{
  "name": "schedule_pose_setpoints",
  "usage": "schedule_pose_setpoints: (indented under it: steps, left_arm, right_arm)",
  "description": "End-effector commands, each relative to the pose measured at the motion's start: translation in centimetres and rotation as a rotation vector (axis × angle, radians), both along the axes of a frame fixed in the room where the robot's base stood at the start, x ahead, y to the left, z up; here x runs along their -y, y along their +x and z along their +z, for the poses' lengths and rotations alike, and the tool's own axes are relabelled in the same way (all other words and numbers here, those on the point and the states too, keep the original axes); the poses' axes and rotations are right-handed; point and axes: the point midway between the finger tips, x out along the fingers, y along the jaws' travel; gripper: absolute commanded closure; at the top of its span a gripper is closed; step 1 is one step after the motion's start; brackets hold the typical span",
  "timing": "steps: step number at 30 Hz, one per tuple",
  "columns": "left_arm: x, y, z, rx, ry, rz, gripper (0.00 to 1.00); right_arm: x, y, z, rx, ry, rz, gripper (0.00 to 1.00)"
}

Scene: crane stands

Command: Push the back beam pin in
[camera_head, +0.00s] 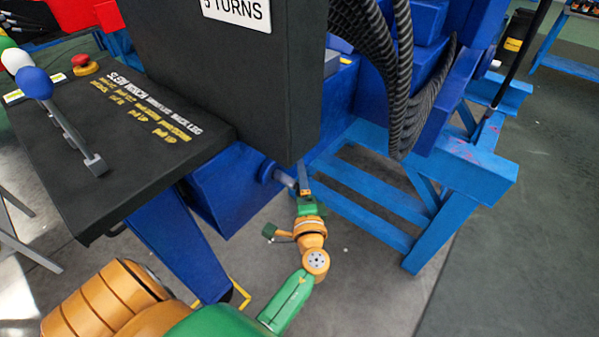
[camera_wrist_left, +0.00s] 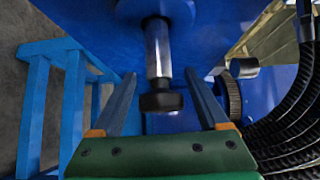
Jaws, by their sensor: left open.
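The back beam pin (camera_wrist_left: 158,50) is a bright metal rod with a dark, wider end. It sticks out of a round blue collar (camera_wrist_left: 155,8) on the blue beam. In the head view the pin (camera_head: 284,179) shows just below the black cabinet's lower edge. My left gripper (camera_head: 303,182) is at the pin's outer end. In the left wrist view its two fingers (camera_wrist_left: 160,76) are open, one on each side of the pin, with gaps showing. The pin's dark end lies between the fingers, in front of the green palm. My right gripper is not in view.
The black cabinet (camera_head: 230,80) hangs close above my left gripper. A black control panel (camera_head: 110,140) with a blue-knobbed lever is at left. A blue stand (camera_head: 390,215) is right of the gripper. Thick black hoses (camera_head: 400,90) hang above it. Grey floor below is mostly clear.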

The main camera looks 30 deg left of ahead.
Motion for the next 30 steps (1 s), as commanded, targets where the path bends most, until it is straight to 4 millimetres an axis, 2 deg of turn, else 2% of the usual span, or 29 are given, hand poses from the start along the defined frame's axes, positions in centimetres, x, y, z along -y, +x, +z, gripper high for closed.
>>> schedule_pose_setpoints:
  steps: [2,9,11,30]
  left_arm:
    - [0.0,0.0,-0.01,0.0,0.0,0.0,0.23]
    - [-0.03,0.02,0.03,0.001,0.001,0.0,0.87]
    - [-0.03,0.03,0.04,0.001,0.001,0.0,1.0]
    - [-0.02,0.07,0.15,0.003,0.001,-0.001,1.0]
  right_arm:
    - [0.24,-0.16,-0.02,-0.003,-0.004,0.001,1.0]
    - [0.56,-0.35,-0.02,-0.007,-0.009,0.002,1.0]
    - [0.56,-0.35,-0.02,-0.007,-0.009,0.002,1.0]
    - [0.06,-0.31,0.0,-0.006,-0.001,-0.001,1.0]
